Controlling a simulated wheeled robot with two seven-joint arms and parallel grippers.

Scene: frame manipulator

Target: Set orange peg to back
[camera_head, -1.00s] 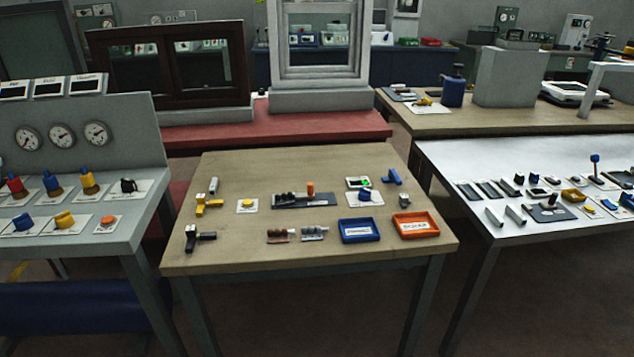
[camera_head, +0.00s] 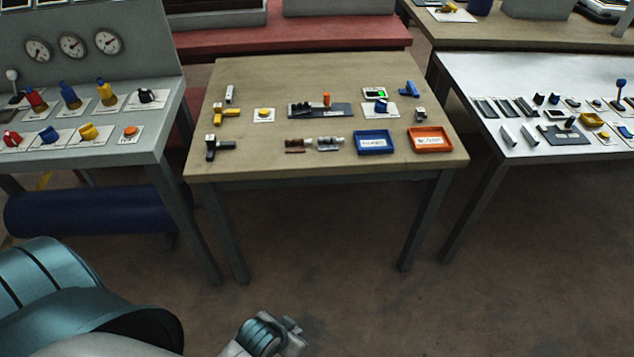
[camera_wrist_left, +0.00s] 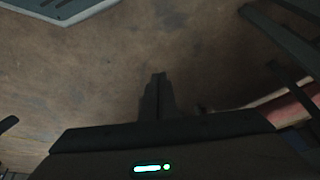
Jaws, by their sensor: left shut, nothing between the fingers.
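The orange peg (camera_head: 326,99) stands upright on a dark grey base plate (camera_head: 343,110) in the middle of the wooden table, beside a black stepped part on the same plate. My left gripper (camera_head: 292,326) shows at the bottom of the head view, in front of and well below the table, far from the peg. In the left wrist view its fingers (camera_wrist_left: 158,88) are together and empty, over bare floor. My right gripper is not in view.
On the wooden table (camera_head: 270,75) are a yellow button (camera_head: 263,114), a blue tray (camera_head: 375,142), an orange tray (camera_head: 431,139), and several small tools. A grey console (camera_head: 90,155) stands left and a white table (camera_head: 470,75) right. Floor in front is clear.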

